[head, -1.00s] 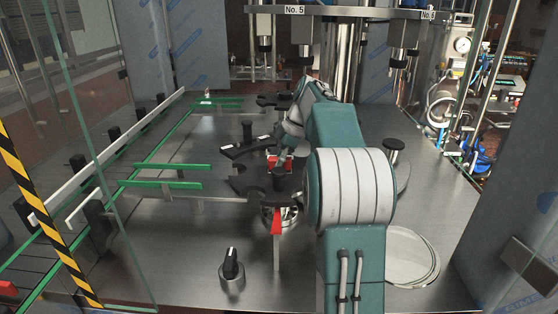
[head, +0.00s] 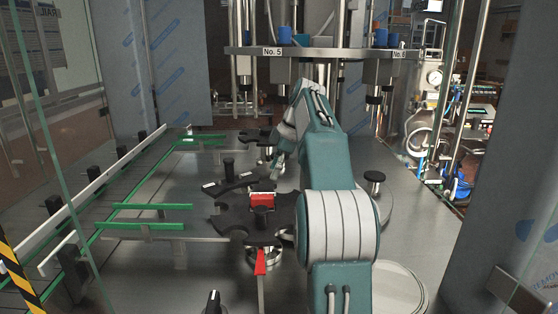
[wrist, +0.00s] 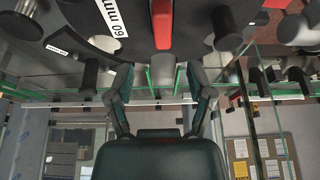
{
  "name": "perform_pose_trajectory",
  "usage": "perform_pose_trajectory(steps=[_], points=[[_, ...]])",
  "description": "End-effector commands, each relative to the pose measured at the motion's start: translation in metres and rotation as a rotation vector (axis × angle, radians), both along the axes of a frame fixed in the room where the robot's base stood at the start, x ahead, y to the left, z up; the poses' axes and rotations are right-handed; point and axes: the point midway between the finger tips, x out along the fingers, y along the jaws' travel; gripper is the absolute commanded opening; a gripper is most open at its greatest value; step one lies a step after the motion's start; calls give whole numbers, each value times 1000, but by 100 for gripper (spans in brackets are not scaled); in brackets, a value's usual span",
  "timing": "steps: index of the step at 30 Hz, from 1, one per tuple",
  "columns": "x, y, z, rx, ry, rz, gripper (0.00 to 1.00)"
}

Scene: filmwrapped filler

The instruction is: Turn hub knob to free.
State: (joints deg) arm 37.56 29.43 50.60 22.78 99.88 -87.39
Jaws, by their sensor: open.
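A red bar-shaped grip (head: 262,201), which looks like the hub knob, sits on the dark notched star wheel (head: 235,222) left of my arm in the head view. In the wrist view the red grip (wrist: 162,24) is at top centre, on a dark round base, pointing down the picture. My gripper (wrist: 160,76) is open and empty, its two fingers apart. The fingertips appear below the grip's end in the picture, one to each side, and do not touch it. I cannot read any marking for free.
A red-topped post (head: 261,262) stands in front of the star wheel. A black pointer knob (head: 213,302) is at the bottom edge. Green guide rails (head: 140,226) run along the left. The No. 5 head plate (head: 330,54) hangs above, and a glass panel (head: 40,150) stands left.

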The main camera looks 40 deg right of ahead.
Motion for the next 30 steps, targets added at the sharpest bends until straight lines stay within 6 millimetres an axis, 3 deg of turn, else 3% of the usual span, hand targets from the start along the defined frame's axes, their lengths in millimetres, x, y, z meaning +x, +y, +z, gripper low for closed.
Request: perform_pose_trajectory(steps=[9,26,30], points=[[-6,-9,25,0,0,-1,69],[-6,-9,27,0,0,0,69],[-7,1,31,-3,6,-22,69]])
